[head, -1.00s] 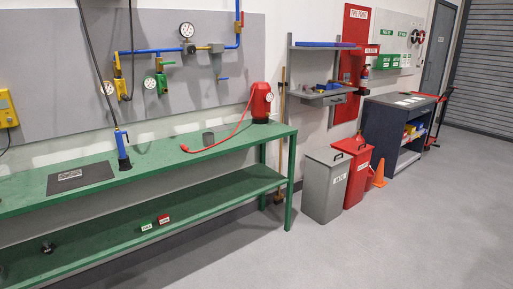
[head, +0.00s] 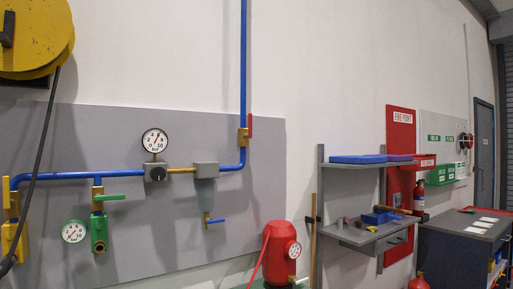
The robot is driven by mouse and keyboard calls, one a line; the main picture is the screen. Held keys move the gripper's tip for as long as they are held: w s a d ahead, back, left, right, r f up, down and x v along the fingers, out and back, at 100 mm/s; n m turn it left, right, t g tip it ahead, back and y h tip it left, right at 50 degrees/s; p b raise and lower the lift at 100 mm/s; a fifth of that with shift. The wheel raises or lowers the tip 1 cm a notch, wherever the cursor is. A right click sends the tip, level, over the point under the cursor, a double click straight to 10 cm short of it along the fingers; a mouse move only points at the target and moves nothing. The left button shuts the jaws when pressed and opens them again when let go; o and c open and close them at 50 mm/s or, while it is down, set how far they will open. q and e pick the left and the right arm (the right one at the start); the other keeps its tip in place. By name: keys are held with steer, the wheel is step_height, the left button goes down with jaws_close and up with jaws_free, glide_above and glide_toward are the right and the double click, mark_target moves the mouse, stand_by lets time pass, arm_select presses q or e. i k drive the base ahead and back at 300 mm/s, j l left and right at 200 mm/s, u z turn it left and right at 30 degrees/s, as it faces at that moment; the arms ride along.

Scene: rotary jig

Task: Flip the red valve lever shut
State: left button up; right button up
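The red valve lever (head: 250,126) is on the brass valve (head: 242,137) on the vertical blue pipe (head: 243,60). The lever stands upright, in line with the pipe and just to its right. Below the valve the pipe bends left into a regulator with a clear-grey bowl (head: 205,180), which has a small blue lever (head: 216,220) underneath. Neither of my grippers is in view.
A pressure gauge (head: 155,141), a green lever (head: 109,198) and a yellow valve (head: 12,235) are on the grey wall panel (head: 110,125). A yellow hose reel (head: 38,35) hangs upper left. A red tank (head: 278,252) stands below right. A grey shelf (head: 365,240) is further right.

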mark_target(249, 135)
steer(key=i+u, duration=0.15)
steer(key=i, duration=0.35)
steer(key=i+l+u, duration=0.1)
steer(key=i, duration=0.45)
steer(key=i+l, duration=0.1)
steer(key=l, duration=0.35)
steer(key=i+l, duration=0.1)
steer(key=l, duration=0.4)
steer(key=i+l, duration=0.1)
steer(key=l, duration=0.35)
